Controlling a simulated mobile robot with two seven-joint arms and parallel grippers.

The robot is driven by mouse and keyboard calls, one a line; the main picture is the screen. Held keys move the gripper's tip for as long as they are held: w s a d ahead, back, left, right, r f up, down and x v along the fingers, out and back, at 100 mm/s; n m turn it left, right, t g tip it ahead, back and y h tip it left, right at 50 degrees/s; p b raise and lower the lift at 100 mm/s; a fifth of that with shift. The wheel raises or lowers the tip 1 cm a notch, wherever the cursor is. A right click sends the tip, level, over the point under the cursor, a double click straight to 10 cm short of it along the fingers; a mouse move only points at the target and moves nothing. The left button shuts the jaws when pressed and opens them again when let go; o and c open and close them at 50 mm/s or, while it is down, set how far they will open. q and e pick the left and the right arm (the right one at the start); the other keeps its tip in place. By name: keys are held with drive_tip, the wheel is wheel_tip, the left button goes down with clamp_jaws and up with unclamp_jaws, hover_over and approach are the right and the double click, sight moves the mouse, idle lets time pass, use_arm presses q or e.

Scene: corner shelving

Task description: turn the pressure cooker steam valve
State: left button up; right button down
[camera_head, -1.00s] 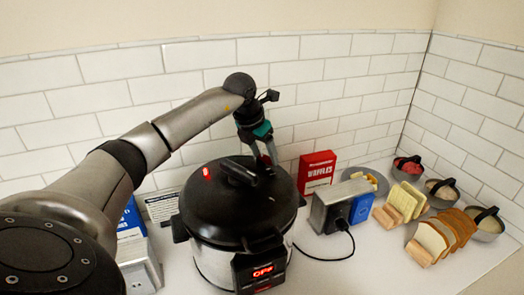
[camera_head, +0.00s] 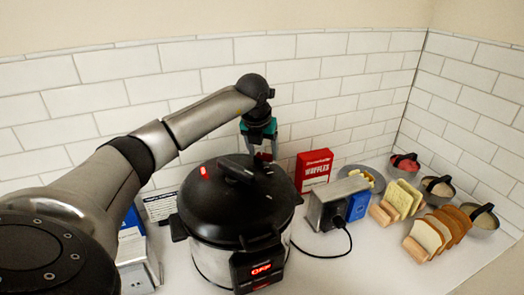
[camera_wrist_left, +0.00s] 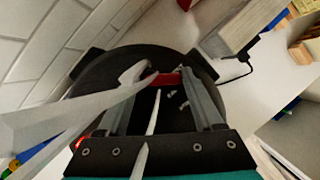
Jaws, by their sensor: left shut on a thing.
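The pressure cooker (camera_head: 222,205) stands on the counter, with a black lid, a black lid handle (camera_head: 238,168) and a lit red display reading OFF. My left gripper (camera_head: 266,156) points down at the back right of the lid, behind the handle, which partly hides its fingertips. In the left wrist view my left gripper (camera_wrist_left: 160,79) is shut on a small red piece (camera_wrist_left: 162,80) over the dark lid; it looks like the steam valve. Another small red part (camera_head: 204,172) sits at the lid's left side. My right gripper is not in view.
A red waffles box (camera_head: 314,171), a toaster (camera_head: 335,203) with a black cord, and bread slices (camera_head: 432,234) stand to the right. Small bowls (camera_head: 484,218) line the right wall. A blue box (camera_head: 131,222) is at the left. Front right counter is clear.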

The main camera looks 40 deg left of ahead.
use_arm(q)
drive_tip(key=shift+w+d+f, duration=0.1)
drive_tip(key=shift+d, duration=0.3)
drive_tip(key=o, duration=1.2)
drive_tip(key=shift+a, duration=0.1)
drive_tip(key=shift+r, duration=0.2)
drive_tip(key=shift+r, duration=0.25)
drive_tip(key=b+v, duration=0.1)
drive_tip(key=v, duration=1.3)
drive_tip(key=shift+r+b, duration=0.25)
drive_tip(key=shift+b, duration=0.15)
drive_tip(key=shift+s+f, duration=0.1)
drive_tip(key=shift+s, duration=0.1)
